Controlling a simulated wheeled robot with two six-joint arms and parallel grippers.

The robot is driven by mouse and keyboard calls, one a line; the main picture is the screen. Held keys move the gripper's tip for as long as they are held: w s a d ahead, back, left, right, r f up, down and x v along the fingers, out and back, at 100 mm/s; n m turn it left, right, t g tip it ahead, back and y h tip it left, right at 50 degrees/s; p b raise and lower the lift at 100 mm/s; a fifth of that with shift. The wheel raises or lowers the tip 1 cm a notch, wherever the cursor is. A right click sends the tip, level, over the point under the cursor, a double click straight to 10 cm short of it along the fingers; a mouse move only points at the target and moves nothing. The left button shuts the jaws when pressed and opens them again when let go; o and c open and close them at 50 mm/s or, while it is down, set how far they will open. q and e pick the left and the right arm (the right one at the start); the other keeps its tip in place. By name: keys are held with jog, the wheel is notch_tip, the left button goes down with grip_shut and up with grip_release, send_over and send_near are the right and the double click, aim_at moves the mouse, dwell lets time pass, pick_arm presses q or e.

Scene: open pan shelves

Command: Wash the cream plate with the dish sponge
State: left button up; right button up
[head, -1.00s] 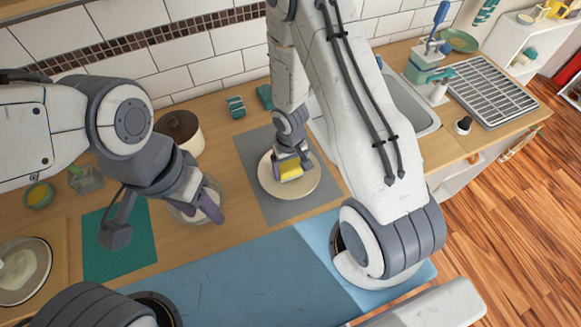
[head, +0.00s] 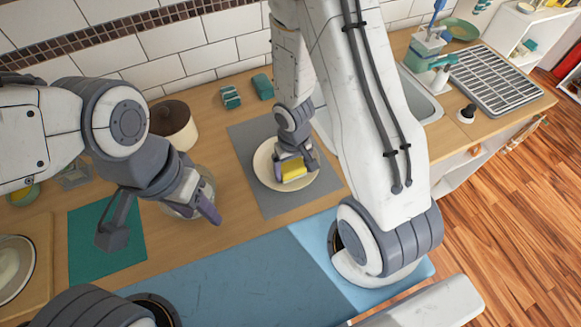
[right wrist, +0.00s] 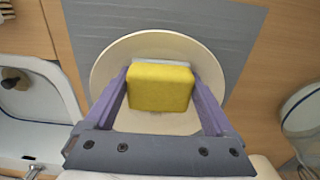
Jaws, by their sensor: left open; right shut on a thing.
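The cream plate (head: 265,172) lies on a grey mat (head: 262,204) on the counter. The yellow dish sponge (head: 293,170) is held over the plate, and I cannot tell if it touches it. My right gripper (head: 295,165) is shut on the sponge. In the right wrist view the sponge (right wrist: 160,87) sits between the purple fingers, with the plate (right wrist: 104,75) behind it; the plate's middle is hidden. My left gripper (head: 210,205) is open and empty over the counter, left of the plate, in front of a glass container (head: 180,208).
A sink (head: 420,97) and drying rack (head: 497,80) are to the right. A brown-lidded pot (head: 176,125) and two teal blocks (head: 231,97) stand at the back. A teal mat (head: 90,258) lies left; a blue mat (head: 225,268) covers the front.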

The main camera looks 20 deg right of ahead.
jog(key=shift+s+r, duration=0.1)
jog(key=shift+s, duration=0.2)
jog(key=shift+w+r+p, duration=0.2)
jog(key=shift+w+p, duration=0.05)
jog(key=shift+p, duration=0.3)
jog(key=w+p, duration=0.2)
jog(key=p, duration=0.1)
jog(key=shift+w+r, duration=0.15)
jog(key=shift+w, duration=0.1)
jog(key=shift+w+p, duration=0.55)
jog(key=shift+p, duration=0.2)
jog(key=shift+f, duration=0.25)
jog(key=shift+f+b, duration=0.25)
jog(key=shift+b, duration=0.1)
